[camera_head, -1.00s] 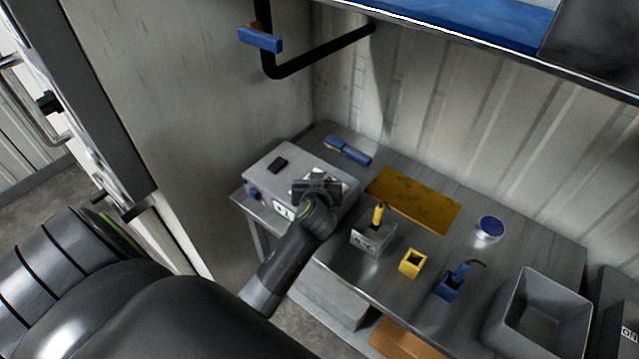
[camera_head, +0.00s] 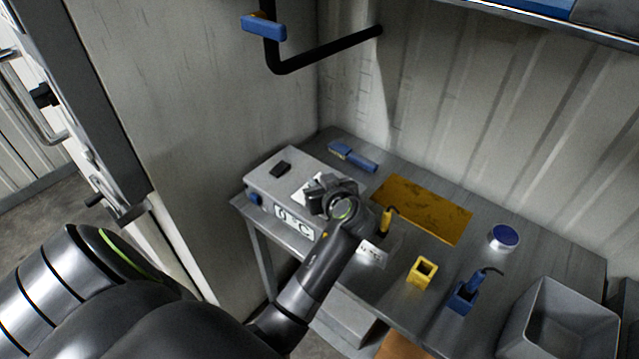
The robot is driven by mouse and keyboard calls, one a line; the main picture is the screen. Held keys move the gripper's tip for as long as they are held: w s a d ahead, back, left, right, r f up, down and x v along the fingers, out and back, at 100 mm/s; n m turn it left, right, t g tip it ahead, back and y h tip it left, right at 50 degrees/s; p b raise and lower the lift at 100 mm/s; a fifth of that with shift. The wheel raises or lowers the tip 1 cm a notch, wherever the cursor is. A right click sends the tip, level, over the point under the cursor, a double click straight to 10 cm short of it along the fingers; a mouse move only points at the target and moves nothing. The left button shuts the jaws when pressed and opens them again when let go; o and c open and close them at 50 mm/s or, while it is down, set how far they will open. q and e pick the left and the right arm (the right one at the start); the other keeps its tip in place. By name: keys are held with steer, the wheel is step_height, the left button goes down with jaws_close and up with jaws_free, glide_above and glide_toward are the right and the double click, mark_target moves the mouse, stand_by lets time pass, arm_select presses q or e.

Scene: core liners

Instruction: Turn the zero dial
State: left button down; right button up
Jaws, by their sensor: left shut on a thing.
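The grey instrument box (camera_head: 287,180) stands at the left end of the metal bench, with a lit display (camera_head: 292,217) reading about 0 °C on its front. A blue knob (camera_head: 255,198) sits at the left of that front. My left gripper (camera_head: 325,188) is at the box's right end and hides that part. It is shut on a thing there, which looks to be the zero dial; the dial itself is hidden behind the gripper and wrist. My right gripper is not in view.
On the bench (camera_head: 405,300) are a blue-handled tool (camera_head: 352,157), a yellow mat (camera_head: 425,208), a yellow holder (camera_head: 422,272), a blue holder (camera_head: 463,297), a blue-topped tin (camera_head: 504,237) and a grey bin (camera_head: 560,325). A blue-handled black pipe (camera_head: 300,65) runs above.

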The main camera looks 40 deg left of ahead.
arm_select(q)
steer(key=shift+s+f, duration=0.1)
steer(key=shift+f, duration=0.2)
steer(key=c, duration=1.4)
jaws_free()
steer(key=shift+r, duration=0.1)
steer(key=shift+o, duration=0.2)
steer(key=shift+r, duration=0.1)
